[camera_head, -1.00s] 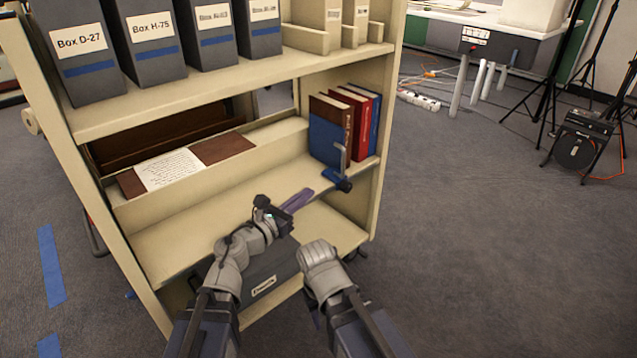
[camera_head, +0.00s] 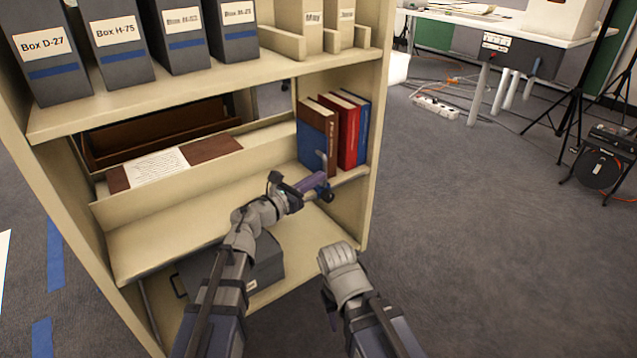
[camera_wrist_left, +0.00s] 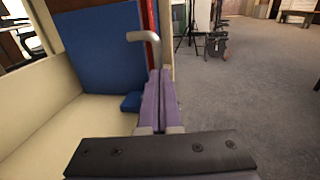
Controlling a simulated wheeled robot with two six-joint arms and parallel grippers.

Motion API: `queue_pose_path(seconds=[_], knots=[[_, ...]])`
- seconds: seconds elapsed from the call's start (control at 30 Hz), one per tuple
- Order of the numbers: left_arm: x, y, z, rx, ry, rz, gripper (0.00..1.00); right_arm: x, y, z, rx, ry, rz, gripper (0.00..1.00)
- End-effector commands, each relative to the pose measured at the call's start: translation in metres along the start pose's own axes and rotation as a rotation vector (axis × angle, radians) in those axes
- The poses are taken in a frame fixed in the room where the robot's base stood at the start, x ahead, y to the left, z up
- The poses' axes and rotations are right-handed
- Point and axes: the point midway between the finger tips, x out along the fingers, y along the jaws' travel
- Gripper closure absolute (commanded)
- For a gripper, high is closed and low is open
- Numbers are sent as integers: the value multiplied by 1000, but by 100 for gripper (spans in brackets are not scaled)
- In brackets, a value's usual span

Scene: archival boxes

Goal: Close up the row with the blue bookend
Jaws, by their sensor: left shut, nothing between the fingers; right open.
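The blue bookend (camera_head: 311,147) stands on the middle shelf against the left side of a short row of books. The row has a brown book (camera_head: 333,132), a red book (camera_head: 349,133) and a blue book (camera_head: 363,128). My left gripper (camera_head: 318,181) has its purple fingers shut and empty, just at the handle and foot; I cannot tell whether they touch. My right gripper (camera_head: 332,316) hangs low before the shelf, fingers mostly hidden.
A dark box (camera_head: 262,268) sits below. The shelf unit's side panel (camera_head: 376,130) bounds the right.

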Motion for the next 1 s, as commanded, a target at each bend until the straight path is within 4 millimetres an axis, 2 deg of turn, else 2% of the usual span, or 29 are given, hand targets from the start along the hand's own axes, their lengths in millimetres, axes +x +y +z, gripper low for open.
queue_pose_path(seconds=[0.27,0.5,1.0], knots=[[3,-1,0,0,0,-1,100,0,0,0,0,0,0,50],[33,-6,0,0,0,-3,100,0,0,0,0,0,0,50],[29,-10,0,0,0,0,100,0,0,0,0,0,0,50]])
